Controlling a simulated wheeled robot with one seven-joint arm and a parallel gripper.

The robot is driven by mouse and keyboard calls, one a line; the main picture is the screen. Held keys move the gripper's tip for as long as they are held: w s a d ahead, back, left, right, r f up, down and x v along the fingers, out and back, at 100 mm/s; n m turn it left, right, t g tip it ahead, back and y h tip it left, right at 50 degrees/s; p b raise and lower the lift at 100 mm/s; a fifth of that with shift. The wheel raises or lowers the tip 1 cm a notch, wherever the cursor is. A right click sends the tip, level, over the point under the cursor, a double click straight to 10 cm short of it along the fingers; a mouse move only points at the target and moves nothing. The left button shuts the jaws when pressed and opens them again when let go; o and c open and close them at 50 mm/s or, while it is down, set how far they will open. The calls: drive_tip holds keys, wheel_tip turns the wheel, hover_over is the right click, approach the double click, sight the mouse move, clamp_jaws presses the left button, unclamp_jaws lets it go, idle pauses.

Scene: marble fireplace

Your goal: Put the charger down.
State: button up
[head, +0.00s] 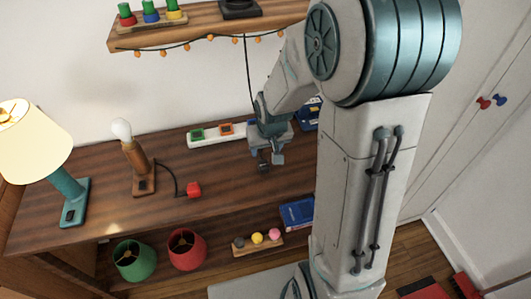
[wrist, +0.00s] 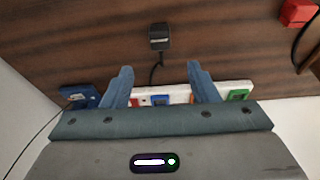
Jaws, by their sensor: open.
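A black charger (wrist: 158,37) shows in the wrist view against the brown tabletop, with its black cord running back between my fingers toward the power strip. My gripper (wrist: 160,72) is open, with its two blue-grey fingers apart and the charger beyond their tips; nothing is between them but the cord in line of sight. In the head view my gripper (head: 269,163) is low over the tabletop, in front of the white power strip (head: 205,140). The charger cannot be made out clearly there. The strip also shows in the wrist view (wrist: 220,88), with coloured sockets.
A red plug (head: 193,189) on a cord lies left of my gripper, next to a bare-bulb lamp (head: 140,180). A lamp with a cream shade (head: 30,140) stands farther left. A blue object (head: 310,114) is beside the strip. A wooden shelf (head: 205,25) hangs above.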

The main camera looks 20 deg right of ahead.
drive_tip(key=s+r, duration=1.3)
drive_tip(key=s, duration=0.4)
drive_tip(key=shift+s+r, duration=0.15)
drive_tip(key=shift+s, duration=0.2)
